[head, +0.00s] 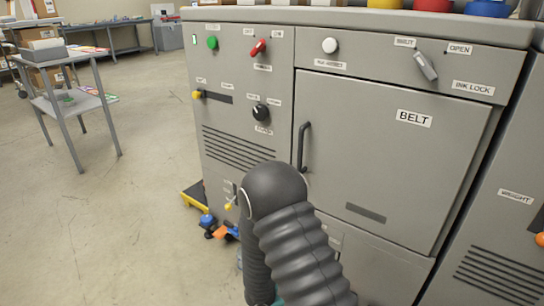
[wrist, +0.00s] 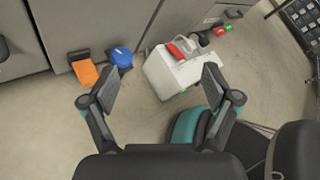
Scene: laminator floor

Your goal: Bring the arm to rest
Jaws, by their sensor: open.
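My gripper (wrist: 158,100) is in the wrist view, with its two fingers spread wide apart and nothing between them. It points down toward the floor in front of the grey machine. In the head view my dark ribbed arm rises in front of the machine (head: 400,160) and hides part of its lower front. The gripper itself is mostly hidden behind the arm there.
A white container (wrist: 172,75) with a red part stands on the floor beyond the fingers. An orange pedal (wrist: 84,73) and a blue one (wrist: 121,57) are at the machine's foot. A grey cart (head: 75,100) stands left. Open floor (head: 100,220) lies between.

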